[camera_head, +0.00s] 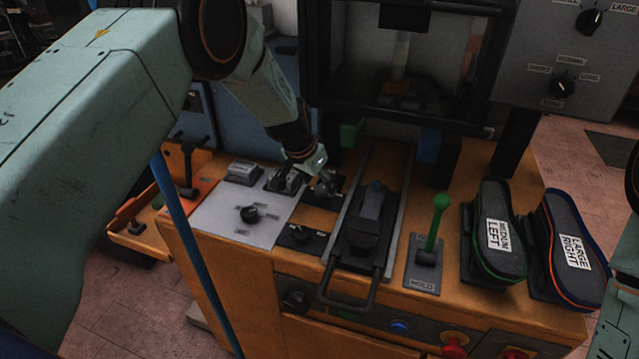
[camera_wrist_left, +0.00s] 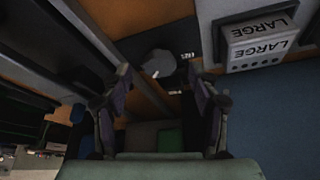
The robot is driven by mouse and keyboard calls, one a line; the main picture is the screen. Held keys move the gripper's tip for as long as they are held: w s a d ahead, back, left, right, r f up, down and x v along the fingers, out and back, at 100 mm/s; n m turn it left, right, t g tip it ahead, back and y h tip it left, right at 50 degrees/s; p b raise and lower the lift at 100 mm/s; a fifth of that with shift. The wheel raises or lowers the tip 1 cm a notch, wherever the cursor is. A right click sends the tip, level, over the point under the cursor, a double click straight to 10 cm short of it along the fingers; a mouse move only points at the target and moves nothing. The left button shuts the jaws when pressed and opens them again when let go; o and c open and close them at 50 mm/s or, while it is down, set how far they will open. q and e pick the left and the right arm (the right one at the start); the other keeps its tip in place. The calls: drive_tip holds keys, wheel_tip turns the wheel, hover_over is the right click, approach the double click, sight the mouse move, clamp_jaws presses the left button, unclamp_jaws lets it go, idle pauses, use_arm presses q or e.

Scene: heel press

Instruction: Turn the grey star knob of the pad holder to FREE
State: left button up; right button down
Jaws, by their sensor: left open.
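In the left wrist view a round grey knob (camera_wrist_left: 158,65) with a short white pointer mark sits on a dark plate (camera_wrist_left: 140,45). Small white lettering lies beside it, too blurred to read. The two fingers of my left gripper (camera_wrist_left: 160,98) stand apart on either side below the knob in the picture; I cannot tell whether they touch it. In the head view my left gripper (camera_head: 318,184) is over the dark plate (camera_head: 318,201) left of the rails and largely hides the knob. My right gripper is not in view.
A black sliding pad with a handle (camera_head: 362,235) runs between rails. A green lever (camera_head: 435,225) marked HOLD and two insoles (camera_head: 497,230) stand to the right.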

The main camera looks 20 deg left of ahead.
use_arm(q)
drive_tip(key=shift+w+d+f, duration=0.3)
drive_tip(key=shift+w+f, duration=0.2)
drive_tip(key=shift+f, duration=0.3)
drive_tip(key=shift+s+a+r, duration=0.15)
drive_tip(key=shift+s+r, duration=0.05)
drive_tip(key=shift+s, duration=0.15)
drive_tip(key=shift+c, duration=0.2)
drive_tip(key=shift+w+f, duration=0.25)
drive_tip(key=shift+w, duration=0.05)
drive_tip(key=c, duration=1.1)
